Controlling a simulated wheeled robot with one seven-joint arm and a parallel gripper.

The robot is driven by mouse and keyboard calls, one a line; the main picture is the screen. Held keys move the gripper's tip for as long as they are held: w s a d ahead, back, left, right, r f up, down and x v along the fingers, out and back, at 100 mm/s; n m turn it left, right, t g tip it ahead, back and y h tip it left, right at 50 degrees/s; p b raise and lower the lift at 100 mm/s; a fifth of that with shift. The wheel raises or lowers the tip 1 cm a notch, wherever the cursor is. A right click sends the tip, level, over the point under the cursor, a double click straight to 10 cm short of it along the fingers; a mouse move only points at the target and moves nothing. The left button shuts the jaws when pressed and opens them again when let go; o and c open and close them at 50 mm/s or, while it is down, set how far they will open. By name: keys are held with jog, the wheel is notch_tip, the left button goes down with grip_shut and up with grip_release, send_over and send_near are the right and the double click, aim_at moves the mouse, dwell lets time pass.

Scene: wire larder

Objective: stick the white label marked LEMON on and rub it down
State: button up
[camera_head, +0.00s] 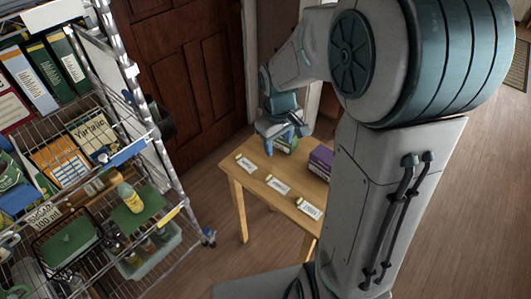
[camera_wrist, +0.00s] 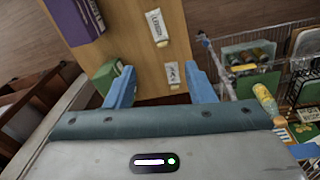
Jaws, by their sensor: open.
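Three small white labels lie in a row on the wooden table: one near the gripper end (camera_head: 245,163), a middle one (camera_head: 278,185) and one at the near end (camera_head: 308,209). Their lettering is too small to read in the head view. In the wrist view, one label (camera_wrist: 158,27) carries blurred lettering that may be LEMON. Another label (camera_wrist: 173,75) shows between the fingers, its text unclear. My gripper (camera_wrist: 160,68) is open and empty above the far end of the table, and it also shows in the head view (camera_head: 284,128). A yellow bottle (camera_head: 130,198) stands on the wire rack.
A green box (camera_wrist: 113,76) is beside my left finger, and a purple box (camera_head: 320,160) stands on the table's right side. The wire rack (camera_head: 165,165) at left holds books, boxes and a bin (camera_head: 150,262) with bottles. Floor lies open between rack and table.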

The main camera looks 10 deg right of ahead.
jog(key=w+f+n+g, duration=0.1)
jog(key=w+f+n, duration=0.2)
jog(key=w+f, duration=0.4)
send_over(270, 177)
jog(key=shift+y, duration=0.3)
jog(key=f, duration=1)
jog(key=shift+w+d+p, duration=0.25)
jog(key=shift+w+p, duration=0.05)
jog(key=shift+p, duration=0.1)
jog(key=f, duration=0.2)
jog(key=f+p, duration=0.1)
jog(key=f, duration=0.1)
jog(key=shift+s+a, duration=0.25)
jog(key=shift+a, duration=0.05)
jog(key=shift+f, duration=0.65)
jog(key=c, duration=1.1)
